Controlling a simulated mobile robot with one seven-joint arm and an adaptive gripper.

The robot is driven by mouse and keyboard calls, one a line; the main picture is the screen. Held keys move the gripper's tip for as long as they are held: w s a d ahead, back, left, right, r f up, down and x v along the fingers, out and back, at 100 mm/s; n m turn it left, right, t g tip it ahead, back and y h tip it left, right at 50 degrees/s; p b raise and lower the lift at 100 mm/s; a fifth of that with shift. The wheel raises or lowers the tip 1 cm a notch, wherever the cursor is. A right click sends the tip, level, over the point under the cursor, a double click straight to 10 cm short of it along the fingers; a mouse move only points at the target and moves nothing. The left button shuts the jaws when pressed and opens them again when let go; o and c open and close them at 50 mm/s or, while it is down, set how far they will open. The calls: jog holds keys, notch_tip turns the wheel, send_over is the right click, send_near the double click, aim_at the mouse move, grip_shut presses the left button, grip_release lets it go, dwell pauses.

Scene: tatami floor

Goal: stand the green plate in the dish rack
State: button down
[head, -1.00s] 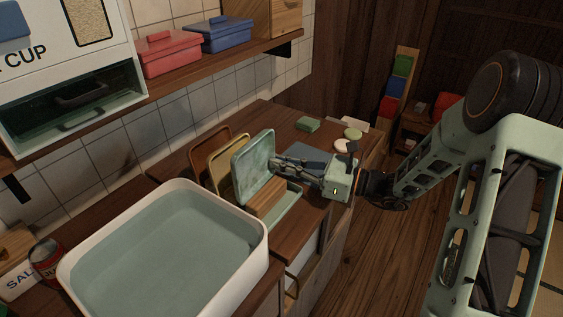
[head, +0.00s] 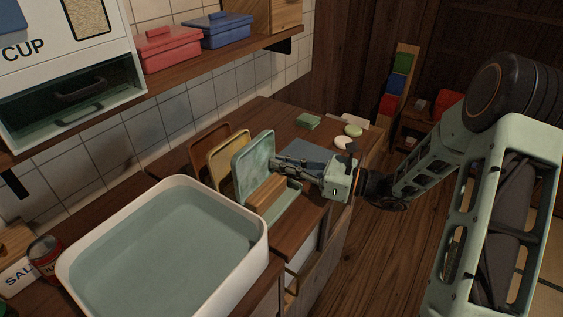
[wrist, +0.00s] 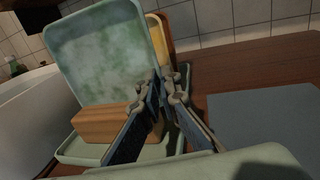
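The green plate (head: 254,163) stands nearly upright in the dish rack, its broad face toward the sink side. It also shows in the wrist view (wrist: 105,55). The rack has a pale green base (head: 290,203) and a wooden block (head: 267,193) in front of the plate. My gripper (head: 274,161) reaches in from the right at the plate's right edge. In the wrist view its fingers (wrist: 163,85) look closed around that edge, one on each side. The plate's lower edge is hidden behind the block.
A yellow plate (head: 216,155) and a brown plate (head: 197,148) stand behind the green one. A white water-filled basin (head: 262,240) is close at the left. A grey mat (head: 305,149), a green block (head: 308,121) and small round items lie beyond. A shelf (head: 200,62) overhangs the counter.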

jog(key=shift+f, duration=0.35)
dwell(0.3)
jog(key=shift+f, duration=0.25)
jog(key=c, duration=2.1)
grip_release()
jog(key=shift+f, duration=0.1)
jog(key=shift+s, duration=0.1)
jog(key=shift+f, duration=0.1)
jog(key=shift+d, duration=0.2)
jog(key=v, duration=1.1)
jog(key=shift+s+d+r, duration=0.1)
jog(key=shift+d+r, duration=0.2)
jog(key=shift+r, duration=0.05)
